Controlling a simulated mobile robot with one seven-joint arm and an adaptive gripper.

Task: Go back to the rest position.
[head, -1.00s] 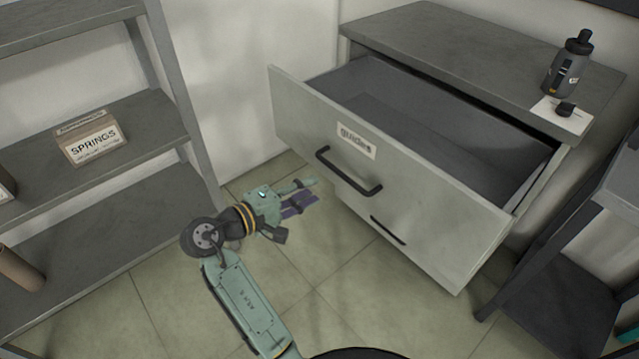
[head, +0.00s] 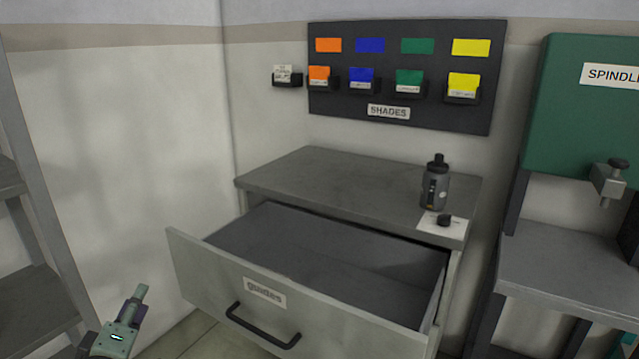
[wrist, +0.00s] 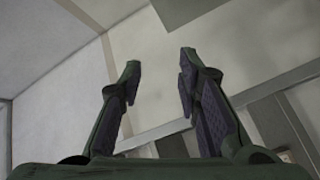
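My gripper (head: 134,304) shows at the lower left of the head view, in front of and left of the open drawer. In the wrist view my gripper (wrist: 160,75) is open, with a clear gap between its two fingers and nothing between them. The rest of my arm is mostly out of the head view.
The drawer (head: 210,283) labelled "guides" is pulled out of the grey cabinet (head: 330,180), and its visible inside looks empty. A dark bottle (head: 435,185) stands on top. A grey shelf (head: 35,300) is at left, a bench (head: 570,270) at right, and a shades board (head: 400,55) on the wall.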

